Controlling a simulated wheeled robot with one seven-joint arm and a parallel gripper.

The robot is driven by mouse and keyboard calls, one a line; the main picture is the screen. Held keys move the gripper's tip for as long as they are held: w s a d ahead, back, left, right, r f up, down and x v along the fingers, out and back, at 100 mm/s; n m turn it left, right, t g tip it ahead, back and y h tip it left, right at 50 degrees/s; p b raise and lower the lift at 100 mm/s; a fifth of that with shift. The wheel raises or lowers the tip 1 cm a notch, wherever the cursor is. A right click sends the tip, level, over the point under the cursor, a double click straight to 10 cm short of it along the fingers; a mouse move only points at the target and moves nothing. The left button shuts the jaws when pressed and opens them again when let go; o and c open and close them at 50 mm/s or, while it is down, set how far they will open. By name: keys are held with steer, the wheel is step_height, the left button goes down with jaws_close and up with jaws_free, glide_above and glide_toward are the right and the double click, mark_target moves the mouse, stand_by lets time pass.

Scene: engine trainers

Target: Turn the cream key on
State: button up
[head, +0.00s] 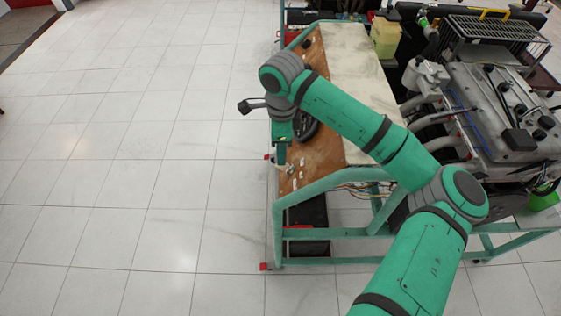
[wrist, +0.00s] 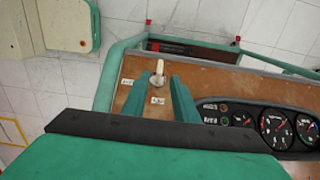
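The cream key (wrist: 158,67) stands up from a round metal switch on the brown wooden panel (wrist: 215,82) in the wrist view. Small white labels with dark print sit beside and below it. My gripper (wrist: 160,98) is over the panel near the key, its dark green fingers apart and nothing seen between them that they hold. The key is just beyond the fingertips and appears untouched. In the head view my gripper (head: 281,156) points down at the panel's left edge, close to the key, which is too small there to make out clearly.
Round gauges (wrist: 277,125) sit in a black cluster right of the key. A green tube frame (head: 277,215) surrounds the panel. A grey engine (head: 490,105) stands at the right. The tiled floor (head: 130,180) at the left is clear.

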mark_target(281, 169)
step_height(281, 169, down, 5)
steer(key=shift+d+f, duration=0.1)
steer(key=shift+f, duration=0.35)
jaws_close()
